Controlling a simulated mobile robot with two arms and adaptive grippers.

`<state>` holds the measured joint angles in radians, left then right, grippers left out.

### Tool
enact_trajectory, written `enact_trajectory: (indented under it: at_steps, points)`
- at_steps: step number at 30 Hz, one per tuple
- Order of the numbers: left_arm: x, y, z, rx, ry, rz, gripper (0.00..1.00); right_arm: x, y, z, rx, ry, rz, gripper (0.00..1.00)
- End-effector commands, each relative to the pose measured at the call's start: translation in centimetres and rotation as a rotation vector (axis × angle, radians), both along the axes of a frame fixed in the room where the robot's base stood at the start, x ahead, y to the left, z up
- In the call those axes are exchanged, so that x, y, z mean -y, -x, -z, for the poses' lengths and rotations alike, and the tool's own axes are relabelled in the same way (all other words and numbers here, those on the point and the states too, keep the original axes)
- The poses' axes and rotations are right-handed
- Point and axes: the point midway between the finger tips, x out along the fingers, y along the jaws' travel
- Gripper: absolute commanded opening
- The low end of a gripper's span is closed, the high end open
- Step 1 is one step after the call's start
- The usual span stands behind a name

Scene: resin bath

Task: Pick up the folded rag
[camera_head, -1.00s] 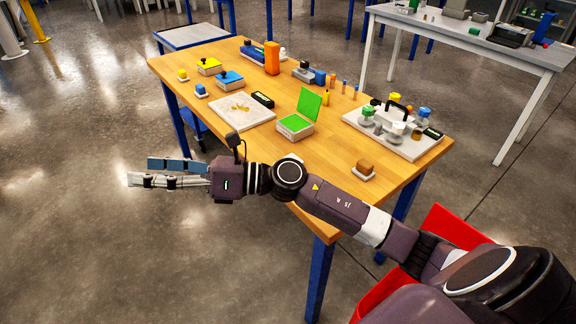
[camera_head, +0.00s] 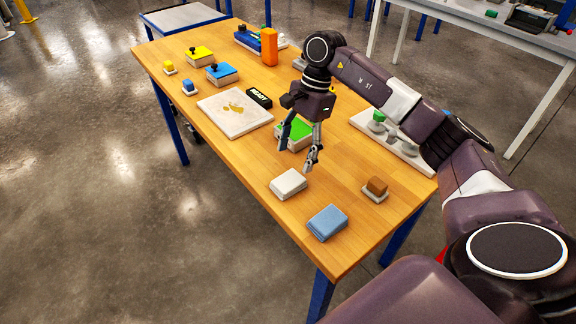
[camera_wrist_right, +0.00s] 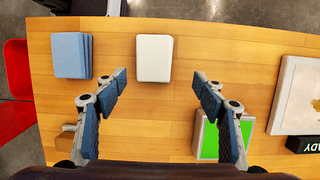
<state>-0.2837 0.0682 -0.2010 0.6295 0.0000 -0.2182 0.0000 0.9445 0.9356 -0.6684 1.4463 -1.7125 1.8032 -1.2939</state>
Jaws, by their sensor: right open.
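A blue folded rag (camera_head: 328,223) lies flat on the wooden table near its front corner. In the right wrist view the rag (camera_wrist_right: 70,55) shows stacked layers at upper left. A white block or pad (camera_head: 289,184) lies beside it, and it also shows in the right wrist view (camera_wrist_right: 154,58). My right gripper (camera_head: 297,158) points down above the table, open and empty, behind the white pad. In the right wrist view the open fingers (camera_wrist_right: 160,80) are just below the white pad, with the rag to the left. My left gripper is not in view.
A green-topped box (camera_head: 296,134) is partly hidden behind my right gripper. A brown block on a small base (camera_head: 376,187) sits right of the rag. A pale stained board (camera_head: 234,112) and a black READY display (camera_head: 259,98) lie left. Bare wood surrounds the rag.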

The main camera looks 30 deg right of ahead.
Motion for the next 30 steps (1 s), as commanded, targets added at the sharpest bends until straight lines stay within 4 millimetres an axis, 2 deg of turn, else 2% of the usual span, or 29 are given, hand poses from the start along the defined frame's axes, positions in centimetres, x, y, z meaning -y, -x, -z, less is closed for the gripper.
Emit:
enact_trajectory:
  at_steps: [3, 5, 12, 15, 19, 25, 28, 30]
  points:
    - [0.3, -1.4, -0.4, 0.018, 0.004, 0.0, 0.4, 0.0, 0.2, 0.8, -0.008, 0.009, -0.003, 0.64]
    - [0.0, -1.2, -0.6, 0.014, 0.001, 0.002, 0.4, -0.2, 0.2, 1.4, -0.007, 0.008, -0.003, 0.64]
    - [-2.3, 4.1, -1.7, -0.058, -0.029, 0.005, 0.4, -1.2, 0.4, 3.8, -0.009, 0.005, -0.002, 0.64]
    - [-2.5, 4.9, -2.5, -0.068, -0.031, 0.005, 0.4, -1.7, 0.5, 5.1, -0.008, 0.005, -0.003, 0.64]
    - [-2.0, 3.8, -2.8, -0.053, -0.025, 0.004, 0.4, -2.1, 0.5, 6.7, -0.005, 0.004, -0.003, 0.64]
    - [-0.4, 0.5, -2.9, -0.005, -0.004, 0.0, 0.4, -2.2, 0.5, 7.4, -0.003, 0.005, -0.001, 0.64]
    - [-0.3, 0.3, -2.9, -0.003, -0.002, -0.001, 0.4, -2.2, 0.5, 7.3, -0.003, 0.005, -0.001, 0.64]
    - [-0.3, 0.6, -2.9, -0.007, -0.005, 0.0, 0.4, -2.2, 0.5, 7.3, -0.003, 0.005, -0.001, 0.56]
